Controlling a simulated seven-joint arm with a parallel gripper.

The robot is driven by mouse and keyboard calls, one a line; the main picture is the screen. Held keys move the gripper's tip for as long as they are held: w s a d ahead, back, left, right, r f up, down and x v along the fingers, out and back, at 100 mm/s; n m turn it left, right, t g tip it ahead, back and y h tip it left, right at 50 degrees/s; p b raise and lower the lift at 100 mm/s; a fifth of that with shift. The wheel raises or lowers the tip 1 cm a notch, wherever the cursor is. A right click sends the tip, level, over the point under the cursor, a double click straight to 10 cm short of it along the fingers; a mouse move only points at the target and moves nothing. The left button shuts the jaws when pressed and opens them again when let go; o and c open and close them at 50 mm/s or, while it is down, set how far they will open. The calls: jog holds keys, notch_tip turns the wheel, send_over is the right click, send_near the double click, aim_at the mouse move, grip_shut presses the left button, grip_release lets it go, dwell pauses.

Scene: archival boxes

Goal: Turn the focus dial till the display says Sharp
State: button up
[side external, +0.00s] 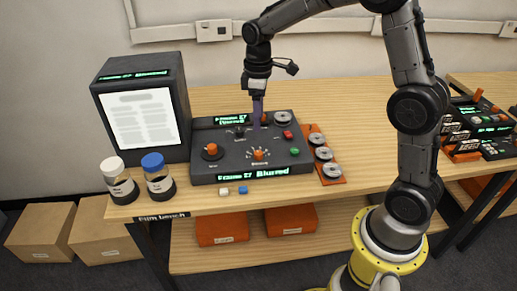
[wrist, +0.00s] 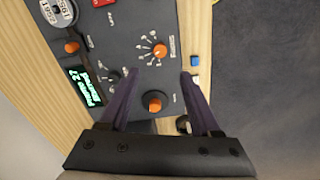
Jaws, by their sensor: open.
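A dark control console (side external: 220,178) stands on the bench. Its front display (side external: 252,176) reads "Frame 27 Blurred". A small display (side external: 232,119) at its back shows similar text. A plain orange dial (side external: 212,150) is at the left, and an orange dial with tick marks (side external: 258,154) is near the front middle. My gripper (side external: 257,124) points down over the console's back middle. In the wrist view its purple fingers (wrist: 159,74) are spread and empty; the plain orange dial (wrist: 155,101) shows between them, apparently below.
A black-dialled knob (side external: 240,131), a back orange knob (wrist: 71,47), and red (side external: 288,134) and green (side external: 294,152) buttons crowd the console. A viewer (side external: 140,118) and two jars (side external: 158,180) stand left. An orange tray of reels (side external: 333,179) lies right. Small blocks (side external: 233,191) lie in front.

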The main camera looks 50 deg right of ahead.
aim_at(258, 153)
notch_tip(258, 153, down, 12)
jog(key=shift+r, duration=0.1)
jog(key=shift+c, duration=0.2)
grip_shut()
dwell(0.4)
